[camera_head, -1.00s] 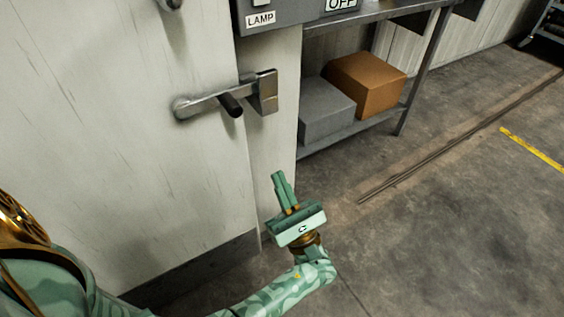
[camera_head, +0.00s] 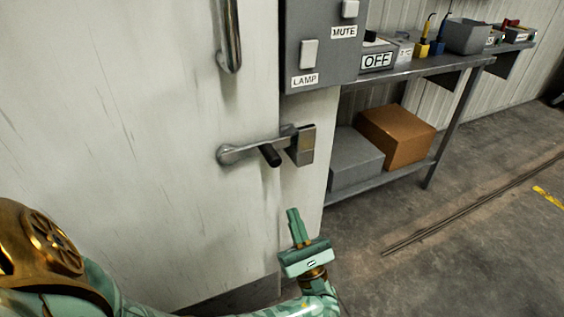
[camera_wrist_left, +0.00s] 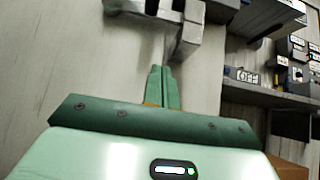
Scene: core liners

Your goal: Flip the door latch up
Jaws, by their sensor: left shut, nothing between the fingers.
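The door latch (camera_head: 243,151) is a grey metal bar lying nearly level across the edge of the pale door (camera_head: 130,130). Its right end sits in a metal keeper (camera_head: 306,146) on the frame, and a dark peg handle (camera_head: 269,155) sticks out from it. My left gripper (camera_head: 293,211) is shut and empty, below the latch and apart from it, fingers pointing up. In the left wrist view the shut fingers (camera_wrist_left: 162,68) point toward the latch hardware (camera_wrist_left: 185,30), which is cut off at the top. My right gripper is not in view.
A grey control box (camera_head: 318,45) with LAMP and MUTE switches hangs above the latch. A door handle (camera_head: 230,40) is at the upper left. A metal shelf (camera_head: 410,75) with a brown box (camera_head: 396,138) and grey box (camera_head: 356,160) stands to the right.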

